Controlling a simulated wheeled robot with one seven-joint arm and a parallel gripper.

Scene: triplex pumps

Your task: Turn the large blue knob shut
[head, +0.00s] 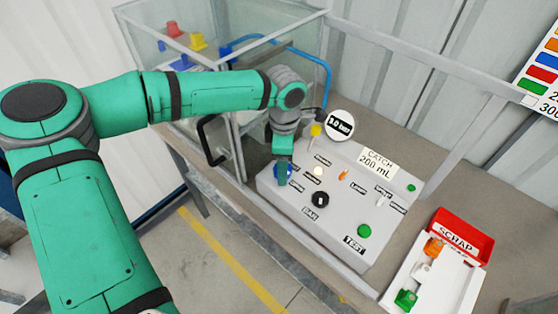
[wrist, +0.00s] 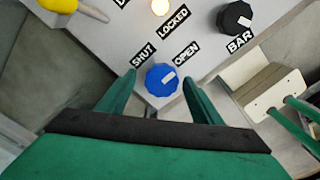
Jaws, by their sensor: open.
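The large blue knob (wrist: 162,80) sits on the sloped grey panel, between my gripper's two fingers in the wrist view. It has a white pointer mark that points up and right, toward the OPEN label (wrist: 186,54). The SHUT label (wrist: 143,55) is to the left of it. My gripper (wrist: 158,88) is open, with one finger on each side of the knob; I cannot tell whether they touch it. In the head view, my gripper (head: 284,172) is over the panel's left end and hides part of the blue knob (head: 277,170).
The panel (head: 330,235) also has a black BAR knob (head: 320,199), a yellow-topped lever (head: 316,130), a lit lamp (head: 318,172) and a green button (head: 364,231). A glass cabinet (head: 235,130) stands behind left. A red SCRAP bin (head: 478,240) and white tray (head: 455,290) are at right.

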